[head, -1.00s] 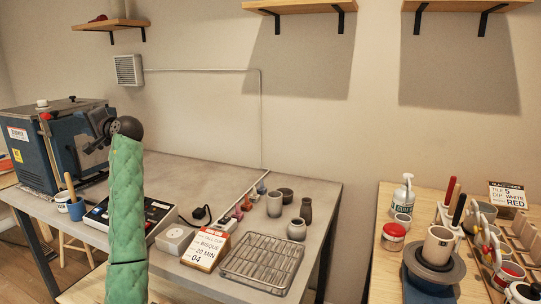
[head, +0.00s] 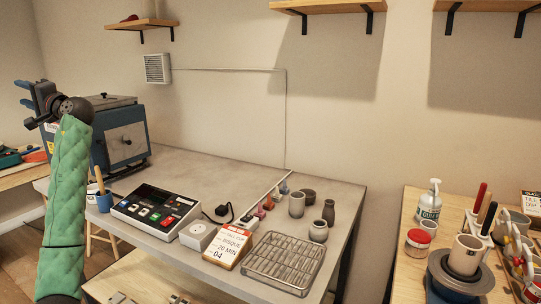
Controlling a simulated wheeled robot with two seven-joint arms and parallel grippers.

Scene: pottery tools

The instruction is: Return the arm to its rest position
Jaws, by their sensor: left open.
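My left arm, in a green sleeve, rises at the left of the head view. Its gripper (head: 24,94) is open and empty, with blue fingertips pointing left. It is in the air, in front of the left part of the blue kiln (head: 122,142) in the picture, and the arm hides part of the kiln. I see no contact with anything. My right gripper is out of view.
The grey table (head: 185,165) holds a control box (head: 156,211), a sign (head: 231,246), a wire rack (head: 284,262) and several small pots. A wooden table (head: 408,220) stands at right with a jar (head: 417,242) and a cup (head: 466,254). Air above the grey table is clear.

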